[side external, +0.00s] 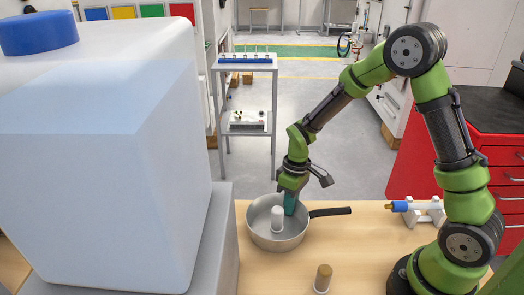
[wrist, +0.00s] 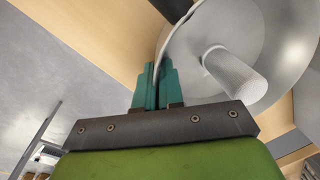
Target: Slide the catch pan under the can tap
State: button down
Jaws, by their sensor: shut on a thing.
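The catch pan (side external: 262,238) is a round metal pan with a dark handle pointing right, on the wooden table. It also shows in the wrist view (wrist: 185,55). A white cylinder (side external: 277,219) stands inside it and shows large in the wrist view (wrist: 235,75). My gripper (side external: 290,205) is shut on the pan's far rim; its teal fingers pinch the rim in the wrist view (wrist: 153,85). The can (side external: 95,170) is a large translucent white container with a blue cap, on a grey block at the left. I see no tap on its visible sides.
A small white cylinder with a brown top (side external: 322,279) stands on the table (side external: 365,235) in front of the pan. A blue-and-brass piece (side external: 404,206) rests on a white stand at the right. The grey block (side external: 222,245) stands just left of the pan, with a narrow gap.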

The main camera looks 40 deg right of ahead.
jog(key=w+a, duration=1.5)
jog(key=shift+w, duration=0.3)
dwell(0.4)
jog(key=c, duration=1.2)
grip_release()
jog(key=r, duration=0.5)
jog(key=d+r, duration=0.1)
jog(key=r, duration=0.5)
jog(key=d+r, duration=0.1)
jog(key=r, duration=0.4)
jog(key=shift+w+d+r, duration=0.1)
jog(key=shift+w+r, duration=0.2)
jog(key=shift+r, duration=0.1)
